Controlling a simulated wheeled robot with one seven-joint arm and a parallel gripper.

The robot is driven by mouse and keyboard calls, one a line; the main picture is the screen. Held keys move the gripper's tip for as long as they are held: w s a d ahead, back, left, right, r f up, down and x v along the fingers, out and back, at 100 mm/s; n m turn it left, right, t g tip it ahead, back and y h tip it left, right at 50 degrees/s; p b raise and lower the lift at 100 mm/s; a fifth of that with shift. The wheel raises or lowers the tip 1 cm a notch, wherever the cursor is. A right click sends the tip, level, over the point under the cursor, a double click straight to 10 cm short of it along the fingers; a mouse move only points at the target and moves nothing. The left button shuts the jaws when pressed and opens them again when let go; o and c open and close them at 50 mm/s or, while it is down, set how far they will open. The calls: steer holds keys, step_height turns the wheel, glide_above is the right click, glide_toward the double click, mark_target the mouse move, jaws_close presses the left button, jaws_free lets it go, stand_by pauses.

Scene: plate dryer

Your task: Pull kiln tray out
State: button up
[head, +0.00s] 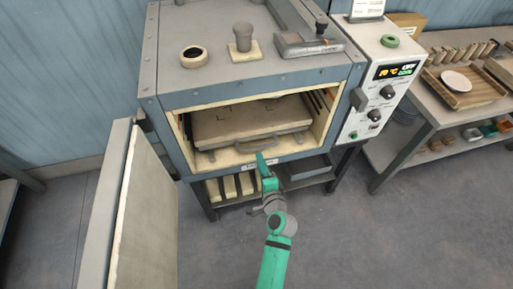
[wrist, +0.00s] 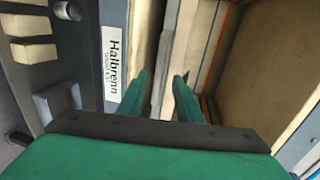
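The kiln tray (head: 250,121) is a flat grey-brown slab inside the open kiln chamber, in the head view. A grey bar handle (head: 268,149) runs along its front edge. My green gripper (head: 263,160) is at the front of the chamber opening, just below the handle in the picture. In the wrist view my gripper (wrist: 160,76) has its two fingers apart. A grey strip passes behind the gap between them; I cannot tell whether it is the handle or the sill, nor whether the fingers touch anything.
The kiln door (head: 145,205) stands wide open at the left. The kiln (head: 165,60) carries small items on its top and a control box (head: 375,95) on its right side. A lower shelf holds pale blocks (head: 231,187). The floor (head: 400,240) in front is clear.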

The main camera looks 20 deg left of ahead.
mark_target(255, 146)
steer(key=x, duration=0.9)
steer(key=shift+w+a, duration=0.1)
steer(key=shift+w, duration=0.1)
jaws_close()
